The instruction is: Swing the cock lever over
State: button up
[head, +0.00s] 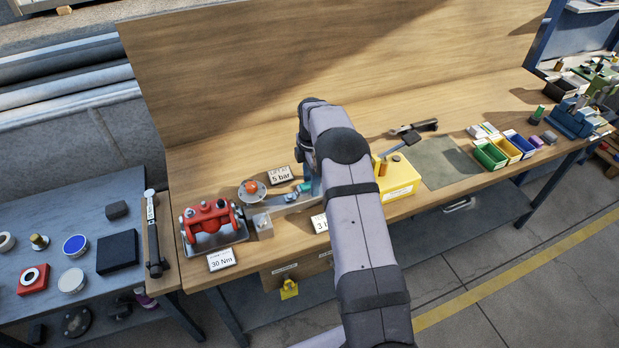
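Small teal-blue parts (292,196) show on a grey fitting just left of my arm, on the wooden bench. They may belong to the cock and its lever, but they are too small and too covered to tell. A round fitting with an orange-red top (252,187) sits left of them. A red flanged valve body (209,219) stands on a grey tray at the bench's left end. My arm crosses the middle of the view and bends down over the bench by the teal parts. My gripper's fingers are hidden behind the arm, so any contact with the lever cannot be seen.
A "5 bar" sign (281,175) stands behind the fittings and a "30 Nm" sign (222,260) in front. A yellow box (399,178) is right of my arm. A green-grey mat (441,161) and colored bins (490,155) lie further right. The mat is clear.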

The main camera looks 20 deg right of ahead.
jog(key=shift+r, duration=0.1)
jog(key=shift+r+p, duration=2)
jog(key=shift+r, duration=0.95)
jog(key=shift+r+b, duration=0.45)
notch_tip(320, 180, up, 6)
jog(key=b, duration=0.2)
jog(key=shift+r, duration=0.2)
